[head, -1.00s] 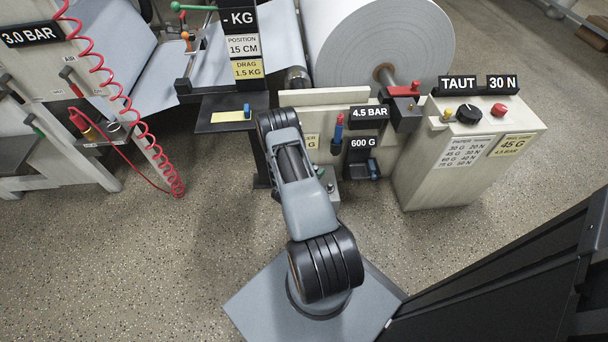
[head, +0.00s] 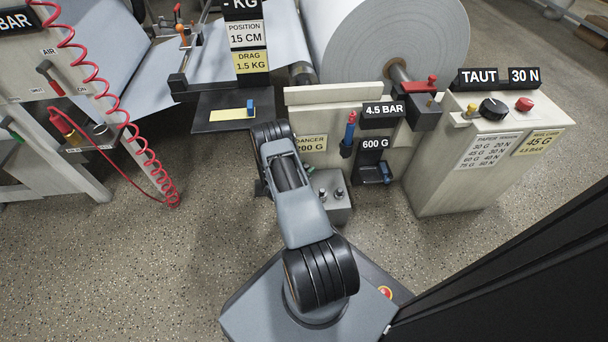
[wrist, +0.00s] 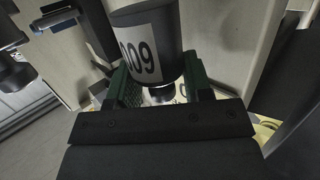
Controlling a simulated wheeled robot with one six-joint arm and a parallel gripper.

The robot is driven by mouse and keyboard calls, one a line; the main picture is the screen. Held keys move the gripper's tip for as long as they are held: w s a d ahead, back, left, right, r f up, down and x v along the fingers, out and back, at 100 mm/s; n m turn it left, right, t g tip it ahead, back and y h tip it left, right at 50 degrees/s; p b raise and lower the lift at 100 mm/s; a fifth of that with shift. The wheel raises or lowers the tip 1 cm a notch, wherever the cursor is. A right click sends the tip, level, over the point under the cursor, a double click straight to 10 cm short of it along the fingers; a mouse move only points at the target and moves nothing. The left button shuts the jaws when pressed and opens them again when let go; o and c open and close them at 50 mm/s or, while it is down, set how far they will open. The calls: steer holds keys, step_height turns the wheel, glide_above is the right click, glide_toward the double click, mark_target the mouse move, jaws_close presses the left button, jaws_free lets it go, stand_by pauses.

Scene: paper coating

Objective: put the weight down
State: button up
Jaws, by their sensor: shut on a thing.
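The weight (wrist: 150,45) is a dark grey cylinder with a white label reading 600, upside down in the wrist view. My gripper (wrist: 163,88) is shut on it, with a green finger on each side of its lower part. What lies right under the weight is mostly hidden by the gripper's body.
A grey block (head: 331,197) with small pegs stands low beside my arm. A 600 G display (head: 375,144) and a 4.5 BAR display (head: 383,110) are on the pale panel by the paper roll (head: 395,40). A control cabinet (head: 480,150) stands right. Floor is clear at left.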

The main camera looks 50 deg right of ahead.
steer(key=f+b, duration=0.2)
steer(key=f, duration=0.1)
steer(key=shift+w+f, duration=0.15)
steer(key=shift+w, duration=0.05)
steer(key=o, duration=1.3)
